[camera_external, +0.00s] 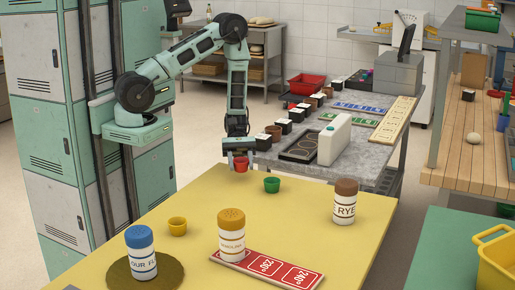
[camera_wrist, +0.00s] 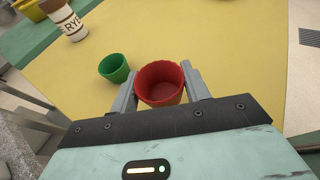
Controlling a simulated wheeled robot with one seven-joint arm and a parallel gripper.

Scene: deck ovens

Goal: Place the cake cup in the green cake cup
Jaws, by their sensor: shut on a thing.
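My gripper (camera_external: 238,150) is shut on a red cake cup (camera_external: 241,164) and holds it upright near the yellow table's back edge. In the wrist view the red cup (camera_wrist: 160,84) sits between the two fingers of my gripper (camera_wrist: 159,88). The green cake cup (camera_external: 272,185) stands open side up and looks empty. It is to the right of the red cup and nearer the camera in the external view, and to the left in the wrist view (camera_wrist: 114,68). The two cups are apart. I cannot tell exactly how high the red cup is.
A yellow cup (camera_external: 177,226), a shaker with a blue lid (camera_external: 141,252), a yellow-lidded shaker (camera_external: 231,235) and a RYE shaker (camera_external: 345,201) stand on the yellow table (camera_external: 310,225). A red sign (camera_external: 275,268) lies at the front. A grey counter (camera_external: 378,150) with several items stands behind.

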